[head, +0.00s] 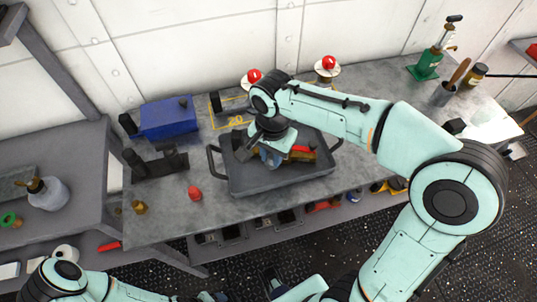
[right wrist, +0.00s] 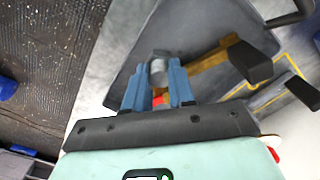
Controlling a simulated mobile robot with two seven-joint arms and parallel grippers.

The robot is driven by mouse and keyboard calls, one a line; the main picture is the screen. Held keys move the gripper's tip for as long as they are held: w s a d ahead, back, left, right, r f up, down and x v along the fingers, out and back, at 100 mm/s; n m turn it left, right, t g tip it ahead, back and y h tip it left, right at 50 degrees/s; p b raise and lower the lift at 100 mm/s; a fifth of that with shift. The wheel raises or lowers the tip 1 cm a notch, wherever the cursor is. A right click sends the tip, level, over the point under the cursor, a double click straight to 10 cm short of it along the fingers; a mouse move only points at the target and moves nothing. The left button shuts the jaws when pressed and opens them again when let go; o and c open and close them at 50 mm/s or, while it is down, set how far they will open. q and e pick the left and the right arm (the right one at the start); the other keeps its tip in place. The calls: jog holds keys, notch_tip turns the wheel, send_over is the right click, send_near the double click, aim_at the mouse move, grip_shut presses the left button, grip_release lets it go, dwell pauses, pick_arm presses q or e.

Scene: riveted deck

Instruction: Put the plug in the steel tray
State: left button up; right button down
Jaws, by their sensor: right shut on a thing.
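The steel tray (head: 280,184) is a grey, shallow tray with a handle at each end, on the workbench. My right gripper (head: 270,156) is over the tray, pointing down into it. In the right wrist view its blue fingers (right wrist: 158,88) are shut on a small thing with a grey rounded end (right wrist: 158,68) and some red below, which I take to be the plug. Its lower part is hidden by the fingers. I cannot tell whether it touches the tray floor. My left arm shows at the lower left, but its gripper is out of view.
A brown-handled tool (right wrist: 208,62) with a dark head lies in the tray beside the fingers. A blue box (head: 168,120), a red knob-like piece (head: 195,193) and a brass piece (head: 139,207) stand left of the tray. A green jack (head: 428,66) is at the far right.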

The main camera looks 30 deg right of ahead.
jog(key=w+f, duration=0.1)
jog(key=w+d+f, duration=0.1)
jog(key=w, duration=0.1)
jog(key=shift+f, duration=0.4)
jog(key=shift+w+f, duration=0.1)
jog(key=shift+f, duration=2)
jog(key=shift+a, duration=0.1)
jog(key=shift+f+b, duration=0.15)
jog(key=shift+b, duration=0.15)
jog(key=c, duration=1)
grip_release()
jog(key=shift+o, duration=0.2)
